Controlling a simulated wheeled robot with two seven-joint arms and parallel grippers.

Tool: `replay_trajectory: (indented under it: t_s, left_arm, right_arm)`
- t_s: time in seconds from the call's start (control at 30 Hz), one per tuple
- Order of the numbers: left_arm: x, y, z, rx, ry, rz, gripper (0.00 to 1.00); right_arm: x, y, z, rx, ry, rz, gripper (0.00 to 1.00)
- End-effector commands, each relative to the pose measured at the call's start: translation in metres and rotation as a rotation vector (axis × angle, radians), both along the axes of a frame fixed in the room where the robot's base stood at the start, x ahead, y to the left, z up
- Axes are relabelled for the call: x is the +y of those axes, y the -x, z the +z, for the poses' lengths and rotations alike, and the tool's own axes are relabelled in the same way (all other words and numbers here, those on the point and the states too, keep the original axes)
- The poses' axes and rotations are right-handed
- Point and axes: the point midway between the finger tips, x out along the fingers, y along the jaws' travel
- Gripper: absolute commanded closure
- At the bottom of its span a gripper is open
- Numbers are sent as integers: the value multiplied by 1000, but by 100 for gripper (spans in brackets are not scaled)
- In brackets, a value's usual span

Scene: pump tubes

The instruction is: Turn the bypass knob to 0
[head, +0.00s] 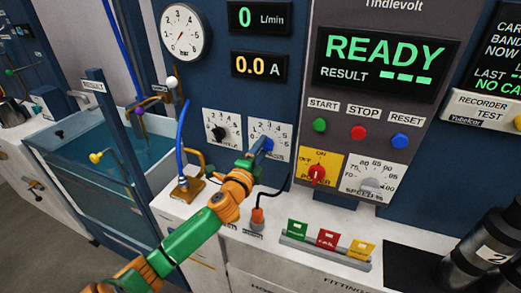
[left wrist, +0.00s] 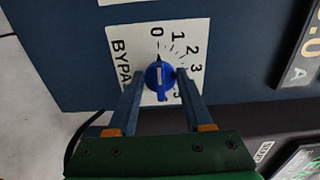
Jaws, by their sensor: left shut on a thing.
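The bypass knob (left wrist: 160,76) is blue with a pale line on it, on a white dial plate (left wrist: 116,32) lettered "BYPA", the rest hidden. In the left wrist view its dark pointer tip faces up, toward the 0 mark. My left gripper (left wrist: 161,80) has one finger on each side of the knob and is shut on it. In the head view my green and orange left arm reaches up to the panel, and my left gripper (head: 263,146) covers most of the knob on the right-hand dial plate (head: 283,128). My right gripper is not in view.
A similar dial with a black knob (head: 218,132) sits just left. A red power knob (head: 317,173), a speed dial (head: 371,184) and a tray of coloured cards (head: 325,250) lie to the right.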

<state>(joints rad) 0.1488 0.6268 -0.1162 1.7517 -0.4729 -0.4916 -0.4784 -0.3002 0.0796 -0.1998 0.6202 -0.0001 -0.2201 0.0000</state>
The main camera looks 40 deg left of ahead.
Motion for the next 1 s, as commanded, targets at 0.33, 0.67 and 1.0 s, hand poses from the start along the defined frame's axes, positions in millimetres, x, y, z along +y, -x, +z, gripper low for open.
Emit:
replay_trajectory:
  t_s: [0.33,0.67,1.0]
  left_arm:
    - [0,0,2,-3,-1,-1,19]
    - [-8,32,-2,0,-1,-3,19]
    - [-17,68,1,-3,-1,-1,19]
  right_arm:
    - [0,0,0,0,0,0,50]
    - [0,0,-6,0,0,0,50]
    - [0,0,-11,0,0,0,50]
